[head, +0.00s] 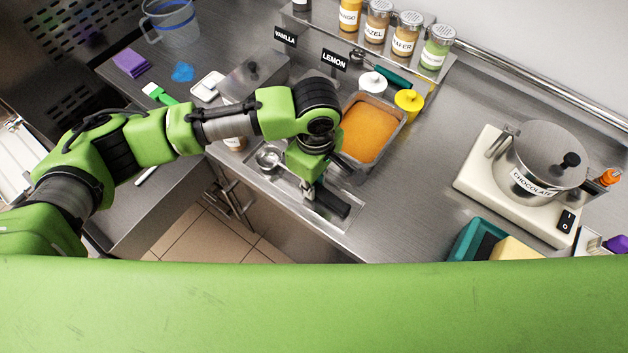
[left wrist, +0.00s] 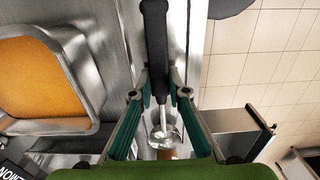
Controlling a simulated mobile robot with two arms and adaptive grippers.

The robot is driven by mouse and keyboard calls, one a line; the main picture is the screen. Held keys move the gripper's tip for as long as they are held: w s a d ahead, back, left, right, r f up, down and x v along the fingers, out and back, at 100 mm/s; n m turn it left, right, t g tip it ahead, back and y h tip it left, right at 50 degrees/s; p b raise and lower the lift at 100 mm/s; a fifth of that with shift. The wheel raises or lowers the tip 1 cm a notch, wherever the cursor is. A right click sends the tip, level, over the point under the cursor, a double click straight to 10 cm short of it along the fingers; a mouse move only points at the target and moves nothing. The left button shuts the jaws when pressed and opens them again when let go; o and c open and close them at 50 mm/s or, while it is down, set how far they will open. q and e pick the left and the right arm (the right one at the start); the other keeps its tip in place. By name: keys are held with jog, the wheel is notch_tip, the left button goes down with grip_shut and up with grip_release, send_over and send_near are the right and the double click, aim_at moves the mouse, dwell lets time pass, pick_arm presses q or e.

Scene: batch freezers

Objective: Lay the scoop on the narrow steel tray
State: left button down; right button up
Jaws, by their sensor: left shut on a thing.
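The scoop has a black handle (head: 331,204) and a round metal bowl (head: 269,157). My left gripper (head: 309,191) is shut on it between the handle and the bowl. In the left wrist view, the dark handle (left wrist: 155,45) points up the picture, the bowl (left wrist: 166,138) is below, and the left gripper's fingers (left wrist: 158,97) are on either side of the shaft. The narrow steel tray (head: 347,229) lies at the counter's front edge under the scoop, partly hidden by my gripper. I cannot tell whether the scoop touches the tray. My right gripper is not in view.
A steel pan of orange ice cream (head: 369,131) stands just behind the tray. Yellow (head: 409,101) and white (head: 372,82) lidded containers stand behind it. A pot (head: 540,160) sits on a hot plate at right. A teal container (head: 470,241) is at front right. Counter between is clear.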

pick_arm(q)
jog(key=shift+f, duration=0.1)
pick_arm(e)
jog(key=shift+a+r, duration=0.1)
pick_arm(q)
jog(key=c, duration=1.9)
grip_release()
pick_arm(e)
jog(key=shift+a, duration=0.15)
pick_arm(q)
jog(key=shift+d+r+b, duration=0.1)
jog(key=shift+r+b, duration=0.95)
jog(key=shift+r, duration=5.1)
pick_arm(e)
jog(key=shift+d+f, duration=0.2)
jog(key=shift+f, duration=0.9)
